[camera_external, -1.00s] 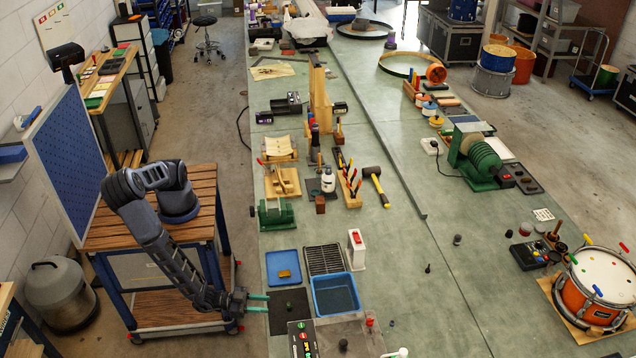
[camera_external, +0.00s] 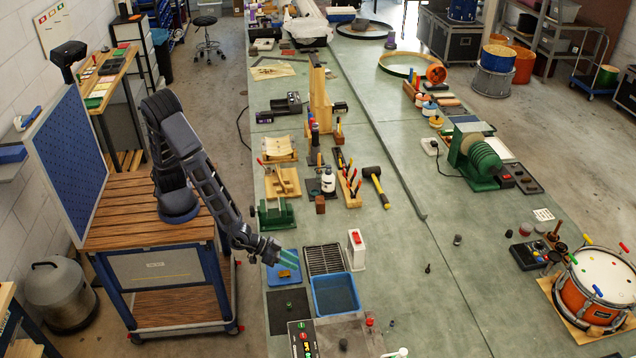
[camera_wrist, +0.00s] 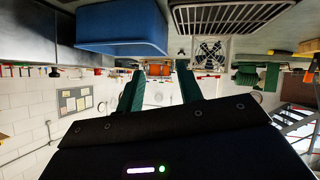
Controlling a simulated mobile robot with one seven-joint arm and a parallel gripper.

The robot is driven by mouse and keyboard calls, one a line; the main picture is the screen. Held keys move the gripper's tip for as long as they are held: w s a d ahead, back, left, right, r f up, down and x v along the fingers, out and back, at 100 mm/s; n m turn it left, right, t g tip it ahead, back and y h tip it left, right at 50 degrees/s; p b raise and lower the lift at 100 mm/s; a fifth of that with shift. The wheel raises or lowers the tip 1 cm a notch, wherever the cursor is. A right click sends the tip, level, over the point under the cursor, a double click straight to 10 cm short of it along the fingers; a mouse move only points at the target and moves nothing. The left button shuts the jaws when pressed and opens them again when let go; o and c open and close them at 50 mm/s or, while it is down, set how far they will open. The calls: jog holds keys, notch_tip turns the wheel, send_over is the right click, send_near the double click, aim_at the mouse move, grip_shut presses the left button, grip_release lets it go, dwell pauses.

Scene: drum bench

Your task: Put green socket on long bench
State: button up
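The long bench (camera_external: 420,262) is the large green-grey surface running through the external view. A tiny dark greenish piece (camera_external: 289,306) sits on a black mat (camera_external: 276,314) at its near left; I cannot tell whether it is the green socket. Another small dark greenish piece (camera_external: 391,323) lies further right and is equally unclear. My gripper (camera_external: 297,258) is above the blue tray at the left edge of the bench, pointing right. In the wrist view its two green fingers (camera_wrist: 160,78) stand apart with no object visible between them. No socket can be identified in the wrist view.
A black rack (camera_external: 324,247), a blue bin (camera_external: 357,304) and a white-red device (camera_external: 356,235) stand close by. A green vise (camera_external: 284,216) is behind. The bench middle is largely clear.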

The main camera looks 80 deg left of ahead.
jog(key=a+r+g+h, duration=0.1)
jog(key=a+r+g, duration=0.1)
jog(key=a+r, duration=0.9)
jog(key=a+r+g+h, duration=0.1)
jog(key=a+r+g, duration=0.1)
jog(key=a+r, duration=0.9)
jog(key=s+a+r+g+y, duration=0.1)
jog(key=s+a+y, duration=0.1)
jog(key=s+a, duration=1)
jog(key=s+a+r+g+y, duration=0.1)
jog(key=s+a+y, duration=0.2)
jog(key=s+a, duration=0.8)
jog(key=a, duration=0.6)
jog(key=shift+s+r+g, duration=0.15)
jog(key=shift+s+g, duration=0.15)
jog(key=shift+s, duration=0.1)
